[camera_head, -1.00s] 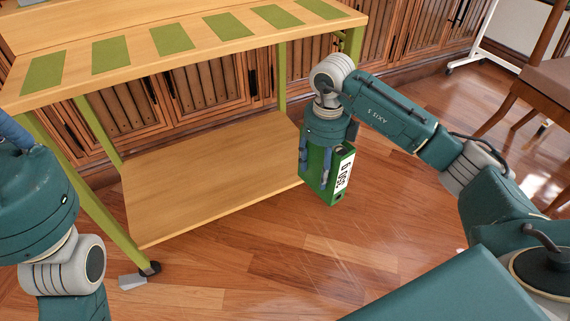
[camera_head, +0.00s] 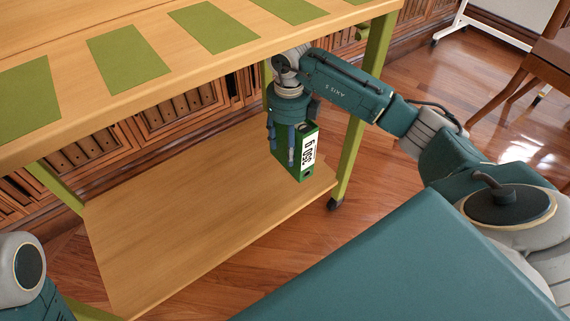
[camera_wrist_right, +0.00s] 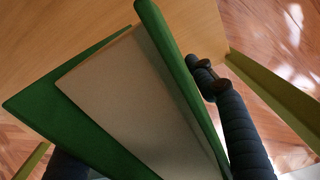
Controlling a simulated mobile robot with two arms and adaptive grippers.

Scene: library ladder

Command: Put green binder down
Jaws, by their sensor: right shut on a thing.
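The green binder (camera_head: 298,150), with a white spine label, is upright in my right gripper (camera_head: 282,147). In the head view it shows in front of the right end of the cart's lower shelf (camera_head: 190,215), under the top. I cannot tell whether its bottom touches the shelf. In the right wrist view the binder (camera_wrist_right: 180,75) shows its green covers and grey inside, with dark fingers on both sides and the wooden shelf (camera_wrist_right: 60,30) behind it. My left gripper is not in view; only part of the left arm shows at the lower left.
The cart's top (camera_head: 75,75) carries several green mats (camera_head: 130,57) and overhangs the lower shelf. A green leg (camera_head: 362,110) on a caster stands right of the binder. The lower shelf's left and middle are bare. A wooden chair (camera_head: 530,85) stands at the right.

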